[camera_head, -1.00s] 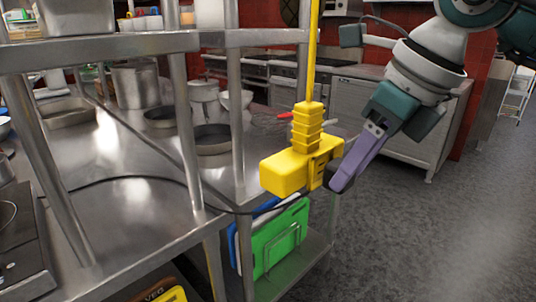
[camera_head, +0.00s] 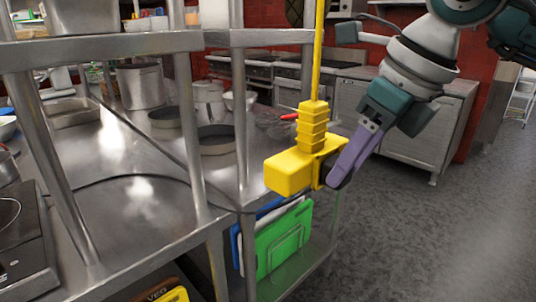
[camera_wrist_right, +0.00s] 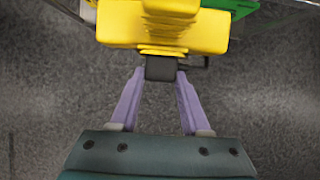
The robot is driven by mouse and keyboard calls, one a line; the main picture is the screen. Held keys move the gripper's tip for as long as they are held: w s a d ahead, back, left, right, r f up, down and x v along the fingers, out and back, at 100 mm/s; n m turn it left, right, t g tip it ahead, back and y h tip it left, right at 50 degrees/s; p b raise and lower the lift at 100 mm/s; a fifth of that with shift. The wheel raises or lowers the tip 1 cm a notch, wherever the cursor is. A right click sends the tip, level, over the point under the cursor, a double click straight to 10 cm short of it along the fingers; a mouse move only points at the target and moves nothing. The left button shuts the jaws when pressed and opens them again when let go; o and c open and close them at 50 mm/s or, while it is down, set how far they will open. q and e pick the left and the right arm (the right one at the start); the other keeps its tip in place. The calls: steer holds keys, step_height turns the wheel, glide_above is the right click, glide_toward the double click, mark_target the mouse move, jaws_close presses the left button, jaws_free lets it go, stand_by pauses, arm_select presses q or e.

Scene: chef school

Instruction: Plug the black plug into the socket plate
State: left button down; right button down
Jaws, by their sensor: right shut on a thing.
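A yellow socket box (camera_head: 287,176) hangs from a yellow cord at the centre of the head view. It also fills the top of the right wrist view (camera_wrist_right: 165,28). My right gripper (camera_head: 340,178) reaches in from the right and is shut on the black plug (camera_wrist_right: 161,68). Its purple fingers flank the plug in the wrist view. The plug's far end meets the near side of the yellow box. The socket face is hidden, so I cannot tell how deep the plug sits. A thin black cable (camera_head: 140,176) runs over the steel table. My left gripper is not in view.
The steel table (camera_head: 130,225) with uprights and upper shelf stands at left, carrying pans (camera_head: 215,140) and a pot (camera_head: 140,86). Green and blue boards (camera_head: 284,240) stand on its lower shelf behind the box. The floor (camera_head: 420,240) at right is clear.

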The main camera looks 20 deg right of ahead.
steer(key=shift+c, duration=1.5)
jaws_free()
